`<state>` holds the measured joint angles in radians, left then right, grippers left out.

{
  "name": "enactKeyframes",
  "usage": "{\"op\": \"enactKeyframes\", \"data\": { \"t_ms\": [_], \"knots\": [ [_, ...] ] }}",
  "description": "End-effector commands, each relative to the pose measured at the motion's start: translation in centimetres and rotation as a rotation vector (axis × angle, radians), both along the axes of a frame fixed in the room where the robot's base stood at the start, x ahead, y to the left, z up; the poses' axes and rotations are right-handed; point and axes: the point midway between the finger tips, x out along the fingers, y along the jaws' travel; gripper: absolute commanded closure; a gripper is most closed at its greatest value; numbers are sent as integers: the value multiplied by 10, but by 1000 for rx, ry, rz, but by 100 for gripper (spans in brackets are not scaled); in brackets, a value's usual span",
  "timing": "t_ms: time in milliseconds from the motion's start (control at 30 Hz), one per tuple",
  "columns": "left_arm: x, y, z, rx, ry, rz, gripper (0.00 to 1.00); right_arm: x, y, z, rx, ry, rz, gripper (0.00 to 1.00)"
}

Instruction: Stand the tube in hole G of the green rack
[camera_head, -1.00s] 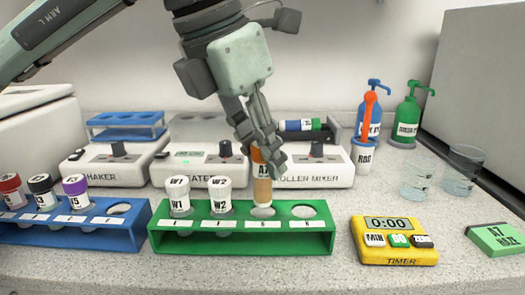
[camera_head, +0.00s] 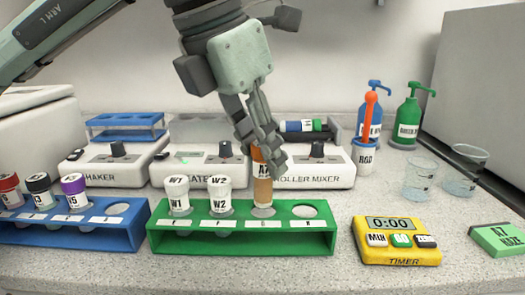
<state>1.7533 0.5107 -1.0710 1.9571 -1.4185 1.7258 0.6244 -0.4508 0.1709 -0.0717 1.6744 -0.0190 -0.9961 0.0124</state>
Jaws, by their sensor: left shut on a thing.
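The tube (camera_head: 262,190) has an orange cap, a white label and amber contents. My left gripper (camera_head: 262,148) is shut on its upper part, and the fingers hide some of the cap and label. The tube is close to upright. The green rack (camera_head: 242,244) stands on the bench below it. The tube's lower end is at the third hole from the left (camera_head: 263,212); I cannot tell how far it is in. The rack's letters are too small to read surely. White-capped tubes W1 (camera_head: 178,196) and W2 (camera_head: 220,196) stand in the two holes to the left. The rightmost hole (camera_head: 304,211) is empty.
A blue rack (camera_head: 75,238) with capped tubes stands at left. A yellow timer (camera_head: 396,242) and a green box (camera_head: 498,240) lie at right. Behind are the roller mixer (camera_head: 318,172), other machines, two beakers and two pump bottles. Bench in front of the rack is clear.

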Motion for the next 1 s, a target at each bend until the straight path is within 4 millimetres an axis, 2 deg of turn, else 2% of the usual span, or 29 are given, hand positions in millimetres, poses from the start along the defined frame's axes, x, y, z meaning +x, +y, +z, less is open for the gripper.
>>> {"op": "enactKeyframes", "data": {
  "t_ms": [267,1000],
  "knots": [
    [0,0,-2,0,0,0,95,0,0,-2,0,0,0,53],
    [0,0,-28,0,0,-1,95,0,0,-26,0,0,0,53]
  ]
}}
